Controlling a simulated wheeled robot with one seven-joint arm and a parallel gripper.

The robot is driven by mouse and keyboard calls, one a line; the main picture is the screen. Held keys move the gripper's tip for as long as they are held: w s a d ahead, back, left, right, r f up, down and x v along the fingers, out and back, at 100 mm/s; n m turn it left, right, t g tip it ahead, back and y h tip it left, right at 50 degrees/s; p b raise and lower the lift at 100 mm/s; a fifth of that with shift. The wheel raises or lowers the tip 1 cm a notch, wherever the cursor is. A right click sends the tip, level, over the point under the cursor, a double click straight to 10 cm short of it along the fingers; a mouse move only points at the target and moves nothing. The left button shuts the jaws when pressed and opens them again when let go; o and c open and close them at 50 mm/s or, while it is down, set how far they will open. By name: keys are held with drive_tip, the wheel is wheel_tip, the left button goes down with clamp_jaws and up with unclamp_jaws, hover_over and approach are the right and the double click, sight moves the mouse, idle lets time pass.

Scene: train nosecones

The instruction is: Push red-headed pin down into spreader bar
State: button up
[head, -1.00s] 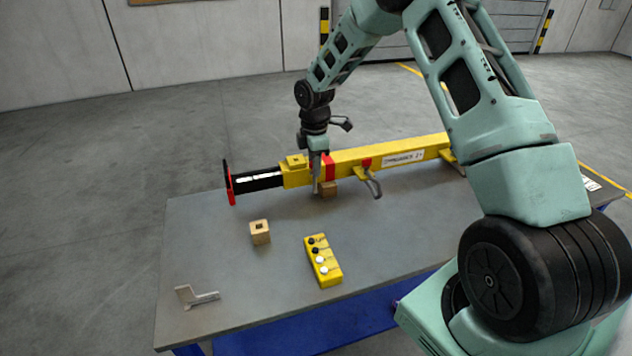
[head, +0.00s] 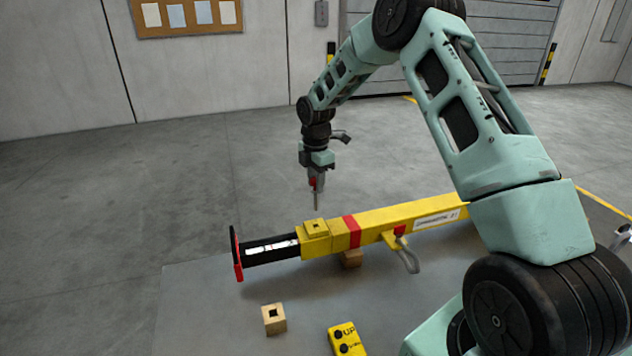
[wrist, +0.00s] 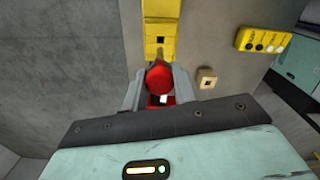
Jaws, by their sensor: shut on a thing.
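The red-headed pin (wrist: 158,78) is between the jaws of my gripper (wrist: 160,92) in the wrist view, its round red head facing the camera. In the head view my gripper (head: 316,184) is shut on the pin, whose grey shaft (head: 316,200) points straight down. The pin hangs above the yellow spreader bar (head: 375,223), apart from it. A yellow collar block with a dark square hole (head: 315,226) sits on the bar near its black end, just below the pin tip. The hole also shows in the wrist view (wrist: 160,40), just beyond the pin head.
A wooden block with a square hole (head: 274,320) and a yellow button box (head: 347,339) stand on the grey table (head: 205,310). Another wooden block (head: 351,258) is under the bar. A metal shackle (head: 408,260) hangs from the bar. The air around the pin is clear.

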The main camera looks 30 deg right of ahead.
sight(316, 210)
drive_tip(key=shift+f+b, duration=1.35)
drive_tip(key=shift+f, duration=1.45)
drive_tip(key=shift+f+b, duration=1.95)
drive_tip(key=shift+f, duration=1.65)
drive_tip(key=o, duration=1.1)
drive_tip(key=shift+o, duration=0.2)
wheel_tip(316, 210, up, 16)
drive_tip(key=b, duration=0.4)
drive_tip(key=shift+r, duration=0.7)
